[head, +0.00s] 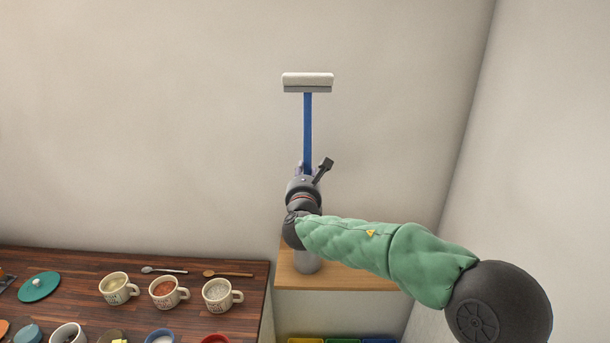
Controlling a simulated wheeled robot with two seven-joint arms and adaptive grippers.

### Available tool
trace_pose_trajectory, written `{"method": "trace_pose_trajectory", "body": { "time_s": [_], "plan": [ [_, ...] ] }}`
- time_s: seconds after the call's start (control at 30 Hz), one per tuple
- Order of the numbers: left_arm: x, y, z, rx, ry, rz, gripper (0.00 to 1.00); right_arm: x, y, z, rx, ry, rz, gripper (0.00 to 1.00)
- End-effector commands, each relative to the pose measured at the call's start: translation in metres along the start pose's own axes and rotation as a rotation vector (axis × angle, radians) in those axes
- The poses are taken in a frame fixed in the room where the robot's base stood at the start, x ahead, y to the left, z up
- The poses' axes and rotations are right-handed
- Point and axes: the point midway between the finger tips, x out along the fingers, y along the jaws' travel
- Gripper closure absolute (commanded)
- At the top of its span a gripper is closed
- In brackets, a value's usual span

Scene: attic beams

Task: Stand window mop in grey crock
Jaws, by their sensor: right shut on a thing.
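The window mop (308,125) stands upright against the wall, with a white head on top and a blue handle. My right gripper (308,172) is shut on the handle, and its wrist and arm hide the lower handle. The grey crock (307,264) shows only its lower part beneath my wrist, on a small wooden stand (345,279). Its mouth is hidden, so I cannot tell whether the handle's lower end is inside it or above it. My left gripper is not in view.
A dark wooden table (235,327) at the left holds several mugs, such as the red-filled one (168,291), spoons and a teal lid (39,286). Coloured bins (343,340) sit below the stand. A wall (530,170) rises close at the right.

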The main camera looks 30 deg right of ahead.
Motion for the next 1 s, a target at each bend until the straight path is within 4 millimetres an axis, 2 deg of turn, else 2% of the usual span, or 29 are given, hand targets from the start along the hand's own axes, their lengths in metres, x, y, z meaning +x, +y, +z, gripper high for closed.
{"method": "trace_pose_trajectory", "body": {
  "time_s": [0.13, 0.17, 0.23, 0.27, 0.67, 0.77, 1.0],
  "plan": [
    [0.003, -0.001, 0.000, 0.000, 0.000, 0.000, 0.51, 0.000, 0.000, -0.002, 0.001, -0.002, 0.000, 1.00],
    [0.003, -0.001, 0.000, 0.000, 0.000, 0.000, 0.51, 0.000, 0.000, -0.002, 0.001, -0.002, 0.000, 0.66],
    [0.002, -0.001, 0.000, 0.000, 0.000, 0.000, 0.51, 0.000, 0.000, -0.001, 0.001, -0.002, 0.000, 0.46],
    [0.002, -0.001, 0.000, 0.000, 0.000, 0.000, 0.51, 0.000, 0.000, -0.001, 0.001, -0.002, 0.000, 0.41],
    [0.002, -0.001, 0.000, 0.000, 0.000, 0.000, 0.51, -0.004, 0.000, -0.002, 0.000, 0.000, 0.001, 0.41],
    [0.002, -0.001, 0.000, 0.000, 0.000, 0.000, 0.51, -0.014, 0.000, -0.001, 0.001, -0.001, 0.002, 0.41],
    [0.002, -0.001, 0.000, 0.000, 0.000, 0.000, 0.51, -0.060, 0.001, -0.001, 0.001, -0.002, 0.003, 0.41]
  ]
}}
